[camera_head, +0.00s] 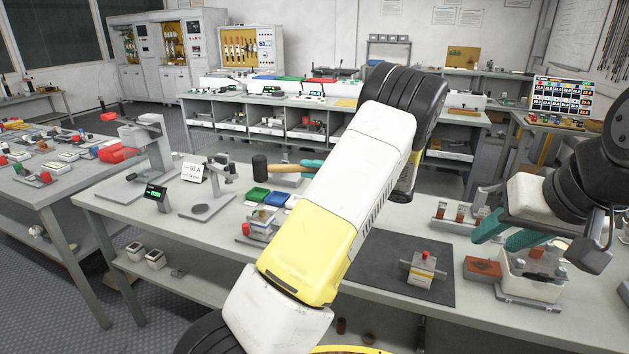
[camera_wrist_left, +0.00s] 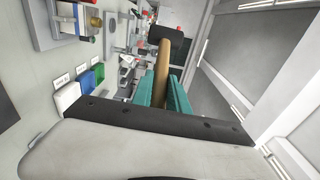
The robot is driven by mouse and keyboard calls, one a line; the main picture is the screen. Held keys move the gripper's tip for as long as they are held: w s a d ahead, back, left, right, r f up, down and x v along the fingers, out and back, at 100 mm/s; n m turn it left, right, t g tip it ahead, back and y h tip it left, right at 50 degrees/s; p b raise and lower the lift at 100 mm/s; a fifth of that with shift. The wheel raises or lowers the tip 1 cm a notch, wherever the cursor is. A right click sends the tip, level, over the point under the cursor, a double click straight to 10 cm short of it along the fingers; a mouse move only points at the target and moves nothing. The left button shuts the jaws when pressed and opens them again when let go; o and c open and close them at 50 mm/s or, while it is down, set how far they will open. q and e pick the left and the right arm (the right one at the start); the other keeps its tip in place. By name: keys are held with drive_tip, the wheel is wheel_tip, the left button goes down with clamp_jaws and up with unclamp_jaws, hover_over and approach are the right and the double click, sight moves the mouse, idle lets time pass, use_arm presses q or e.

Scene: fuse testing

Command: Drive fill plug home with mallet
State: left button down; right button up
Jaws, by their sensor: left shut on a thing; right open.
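My left gripper (camera_head: 312,166) is shut on the wooden handle of a mallet (camera_head: 260,164) with a black head. The mallet is raised above the bench, its head pointing left. In the left wrist view the handle (camera_wrist_left: 162,68) stands between the teal fingers (camera_wrist_left: 163,95). A small box-shaped fuse body with a red plug (camera_head: 425,255) on top stands upright on the dark mat (camera_head: 385,262). It is apart from both grippers; whether the plug is fully seated I cannot tell. My right gripper (camera_head: 507,233) is open, to the right of and above the fuse body.
A white bin (camera_head: 515,282) with dark items and a brick-red block (camera_head: 482,268) stand right of the mat. Green, blue and white trays (camera_head: 276,198) lie behind my left arm. A press stand (camera_head: 150,150) and a card reading "63 A" (camera_head: 194,173) stand at left.

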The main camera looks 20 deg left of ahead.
use_arm(q)
drive_tip(key=shift+s+a+r, duration=0.1)
drive_tip(key=shift+a+r, duration=0.15)
drive_tip(key=shift+a, duration=0.1)
drive_tip(key=shift+f, duration=0.1)
drive_tip(key=shift+f, duration=2.4)
